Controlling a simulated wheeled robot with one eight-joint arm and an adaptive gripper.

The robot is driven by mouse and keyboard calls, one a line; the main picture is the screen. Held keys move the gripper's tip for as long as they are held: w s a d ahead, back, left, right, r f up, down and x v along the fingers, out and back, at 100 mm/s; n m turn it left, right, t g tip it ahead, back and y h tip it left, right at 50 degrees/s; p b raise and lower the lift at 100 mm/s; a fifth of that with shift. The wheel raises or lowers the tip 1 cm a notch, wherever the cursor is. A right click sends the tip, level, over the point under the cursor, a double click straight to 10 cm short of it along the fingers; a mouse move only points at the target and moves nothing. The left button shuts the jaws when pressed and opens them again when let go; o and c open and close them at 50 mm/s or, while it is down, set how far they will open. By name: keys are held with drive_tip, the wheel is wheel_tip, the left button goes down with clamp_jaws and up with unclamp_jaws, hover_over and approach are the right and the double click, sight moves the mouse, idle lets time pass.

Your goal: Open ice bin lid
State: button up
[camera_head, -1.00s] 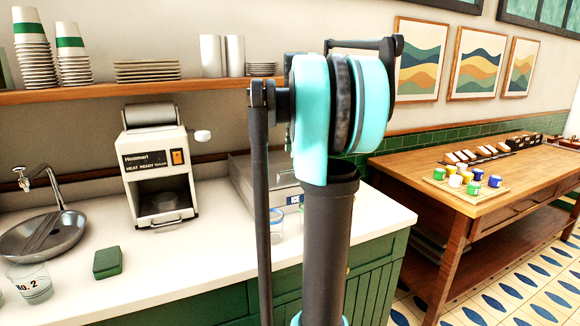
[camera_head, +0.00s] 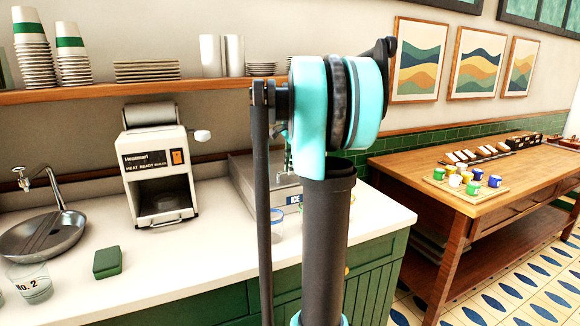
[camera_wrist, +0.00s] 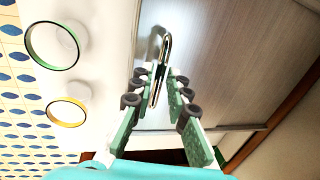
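The ice bin (camera_head: 240,170) is a grey metal box set in the white counter, partly hidden behind my arm; part of an "ICE" label (camera_head: 295,199) shows on its front. In the wrist view its brushed metal lid (camera_wrist: 225,65) lies flat and looks closed. A shiny looped handle (camera_wrist: 164,50) stands on the lid. My gripper (camera_wrist: 160,75) is open, with its two green fingers on either side of the handle's near end. I cannot tell whether either finger touches it. In the head view my gripper is mostly hidden behind the arm.
Two rimmed glasses, one green (camera_wrist: 54,46) and one yellow (camera_wrist: 68,112), stand beside the bin. A white heating machine (camera_head: 158,170), a green block (camera_head: 107,262) and a sink (camera_head: 42,235) are to the left. A wooden table (camera_head: 420,165) stands at right.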

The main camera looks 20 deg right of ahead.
clamp_jaws()
hover_over(273, 165)
idle(0.6)
drive_tip(key=shift+o, duration=2.4)
unclamp_jaws()
wheel_tip(273, 165, up, 12)
drive_tip(key=s, duration=0.2)
drive_tip(key=shift+s, duration=0.2)
drive_tip(key=shift+f, duration=0.1)
